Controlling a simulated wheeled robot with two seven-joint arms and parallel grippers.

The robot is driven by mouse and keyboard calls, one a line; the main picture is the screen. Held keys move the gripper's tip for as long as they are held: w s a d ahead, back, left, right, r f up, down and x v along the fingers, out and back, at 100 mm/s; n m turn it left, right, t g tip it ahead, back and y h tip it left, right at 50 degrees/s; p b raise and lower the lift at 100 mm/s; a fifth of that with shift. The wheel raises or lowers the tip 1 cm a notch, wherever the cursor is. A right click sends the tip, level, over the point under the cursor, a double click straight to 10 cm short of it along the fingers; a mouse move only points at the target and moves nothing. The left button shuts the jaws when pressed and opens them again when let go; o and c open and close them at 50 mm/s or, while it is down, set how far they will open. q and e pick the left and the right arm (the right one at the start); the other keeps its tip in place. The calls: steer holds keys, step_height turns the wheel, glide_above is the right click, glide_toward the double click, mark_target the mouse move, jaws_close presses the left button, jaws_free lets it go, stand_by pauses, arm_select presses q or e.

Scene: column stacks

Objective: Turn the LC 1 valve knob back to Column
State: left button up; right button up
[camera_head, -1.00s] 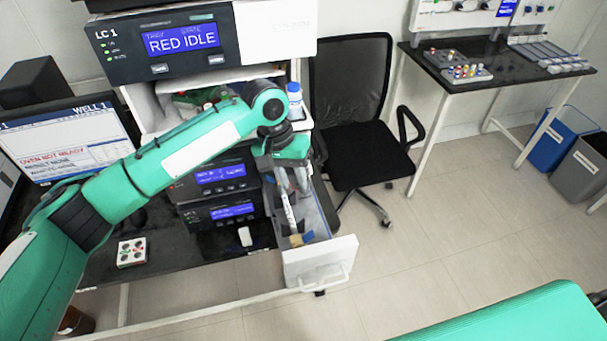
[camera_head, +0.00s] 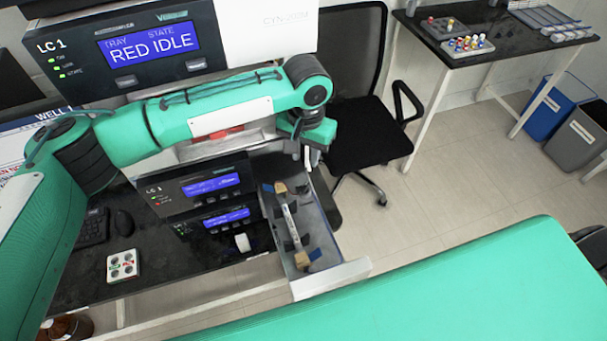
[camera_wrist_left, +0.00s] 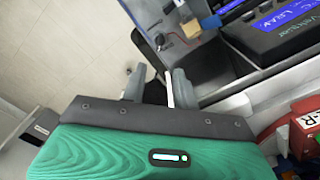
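The LC 1 stack (camera_head: 68,56) stands at the left in the head view, with a RED IDLE screen. A small white knob-like part (camera_head: 242,242) shows on the dark front below the lower screens; I cannot read a label or setting there. My left gripper (camera_head: 310,152) is above the back of the open drawer (camera_head: 330,277), away from that white part. In the left wrist view its fingers (camera_wrist_left: 160,88) stand apart, with a thin white strip visible between them. It seems to hold nothing. My left arm hides the middle of the stack. The right gripper is not in view.
A white column (camera_head: 290,222) with tan and blue ends lies in the drawer. Red and green parts (camera_wrist_left: 295,130) are close beside the gripper in the wrist view. A black chair (camera_head: 368,130) stands right of the stack. A four-hole white block (camera_head: 122,266) sits on the bench.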

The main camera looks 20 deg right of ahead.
mark_target(305, 187)
arm_select(q)
step_height(305, 187, down, 10)
steer(key=p, duration=0.3)
steer(key=shift+r+p, duration=0.1)
steer(key=shift+p, duration=0.2)
steer(key=shift+s+f, duration=0.1)
steer(key=shift+f, duration=0.75)
steer(key=shift+c, duration=0.4)
jaws_close()
